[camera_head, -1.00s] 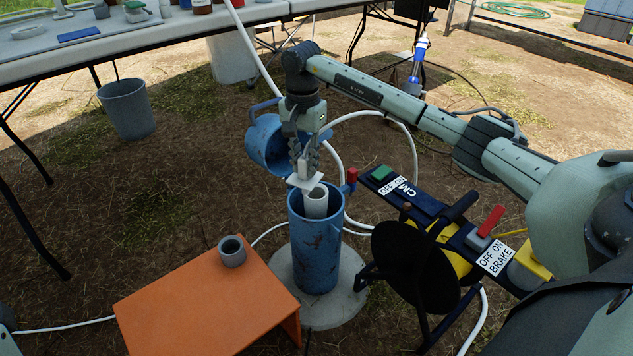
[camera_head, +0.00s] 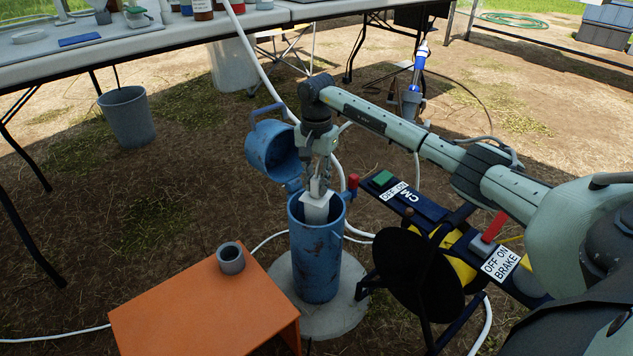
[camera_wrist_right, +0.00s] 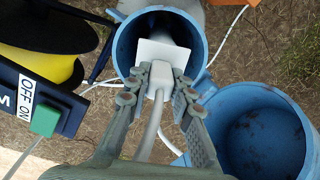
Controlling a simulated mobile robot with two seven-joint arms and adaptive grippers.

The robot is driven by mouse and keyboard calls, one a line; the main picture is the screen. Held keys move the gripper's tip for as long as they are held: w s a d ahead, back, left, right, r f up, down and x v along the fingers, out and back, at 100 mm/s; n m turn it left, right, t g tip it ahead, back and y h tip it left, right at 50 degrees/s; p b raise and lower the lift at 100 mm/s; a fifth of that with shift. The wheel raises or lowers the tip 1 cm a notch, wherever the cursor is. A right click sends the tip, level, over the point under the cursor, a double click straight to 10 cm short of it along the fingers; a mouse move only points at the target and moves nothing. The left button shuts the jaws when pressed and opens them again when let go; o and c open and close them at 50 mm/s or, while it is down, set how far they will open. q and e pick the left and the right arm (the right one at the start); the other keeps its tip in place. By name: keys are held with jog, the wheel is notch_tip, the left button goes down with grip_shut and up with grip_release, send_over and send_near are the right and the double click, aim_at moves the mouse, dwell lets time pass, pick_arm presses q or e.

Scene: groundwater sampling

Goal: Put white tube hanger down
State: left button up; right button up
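The white tube hanger (camera_head: 316,211) is at the mouth of the blue well casing (camera_head: 316,258). In the right wrist view its flat white plate (camera_wrist_right: 163,50) lies across part of the casing's opening (camera_wrist_right: 120,52). A pale tube (camera_wrist_right: 152,132) runs from its block back between my fingers. My right gripper (camera_head: 318,188) points down above the casing. In the wrist view its fingertips (camera_wrist_right: 162,80) sit on both sides of the hanger's block, closed on it. Whether the plate rests on the inner pipe is hidden. My left gripper is not in view.
The casing's blue lid (camera_head: 272,150) hangs open beside my gripper. A reel with a control box (camera_head: 440,235) stands close on the right. An orange stand (camera_head: 205,315) holds a small grey cup (camera_head: 230,258) at front left. A long table (camera_head: 130,45) is behind.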

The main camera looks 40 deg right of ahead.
jog(key=o, duration=0.4)
